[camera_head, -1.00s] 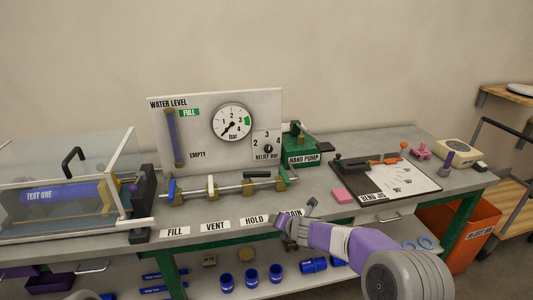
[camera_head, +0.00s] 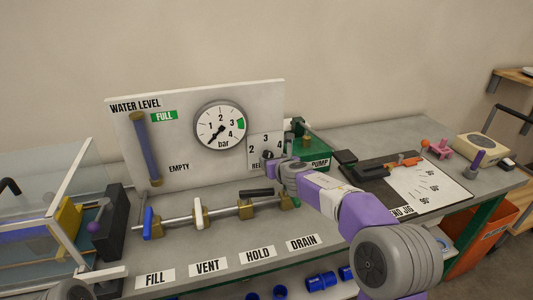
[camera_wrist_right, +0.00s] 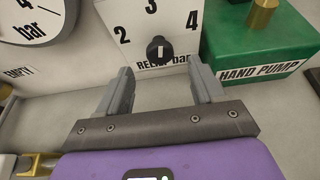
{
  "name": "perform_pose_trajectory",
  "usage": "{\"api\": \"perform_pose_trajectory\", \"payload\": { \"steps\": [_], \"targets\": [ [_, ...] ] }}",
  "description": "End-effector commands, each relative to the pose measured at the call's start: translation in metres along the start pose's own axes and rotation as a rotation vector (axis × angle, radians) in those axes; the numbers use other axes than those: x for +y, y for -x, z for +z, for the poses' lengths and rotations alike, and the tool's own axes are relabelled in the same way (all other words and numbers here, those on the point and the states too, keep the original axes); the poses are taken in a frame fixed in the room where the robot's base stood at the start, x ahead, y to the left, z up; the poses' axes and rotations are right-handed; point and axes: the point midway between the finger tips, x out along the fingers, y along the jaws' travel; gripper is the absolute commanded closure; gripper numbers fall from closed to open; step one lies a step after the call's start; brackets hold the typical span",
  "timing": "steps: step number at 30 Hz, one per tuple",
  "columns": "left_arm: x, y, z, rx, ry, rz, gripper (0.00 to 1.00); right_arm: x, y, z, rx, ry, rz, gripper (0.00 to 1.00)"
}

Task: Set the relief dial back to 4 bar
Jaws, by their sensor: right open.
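The relief dial is a small black knob (camera_wrist_right: 159,49) on a white plate marked 2, 3 and 4. In the right wrist view its white mark stands about upright, toward the 3. In the head view the knob (camera_head: 267,154) is partly hidden by my right gripper (camera_head: 270,164). In the wrist view my right gripper (camera_wrist_right: 161,78) is open and empty, its two fingers on either side below the knob, apparently not touching it. The round pressure gauge (camera_head: 221,125) has its needle pointing to the lower left. My left gripper is out of view.
The green hand pump (camera_head: 312,153) stands close to the right of the dial. Valve handles and a pipe (camera_head: 222,209) run along the bench below the panel (camera_head: 180,100). A clipboard-like bend jig (camera_head: 425,188) lies to the right.

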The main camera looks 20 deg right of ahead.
Motion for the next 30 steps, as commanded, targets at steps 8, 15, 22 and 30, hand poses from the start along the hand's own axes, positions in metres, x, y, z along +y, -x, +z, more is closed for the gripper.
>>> {"api": "perform_pose_trajectory", "payload": {
  "steps": [8, 15, 22, 30],
  "targets": [
    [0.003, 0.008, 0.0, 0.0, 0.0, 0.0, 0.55, 0.0, -0.041, -0.001, 0.003, 0.001, -0.001, 0.33],
    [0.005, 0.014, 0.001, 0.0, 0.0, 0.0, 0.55, 0.0, -0.06, -0.001, 0.002, -0.002, 0.0, 0.33],
    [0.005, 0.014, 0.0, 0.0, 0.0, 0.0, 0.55, 0.0, -0.063, -0.001, 0.001, -0.002, 0.001, 0.33],
    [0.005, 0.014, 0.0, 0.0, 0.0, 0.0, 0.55, 0.0, -0.063, -0.001, 0.001, -0.001, 0.001, 0.57]
  ]
}}
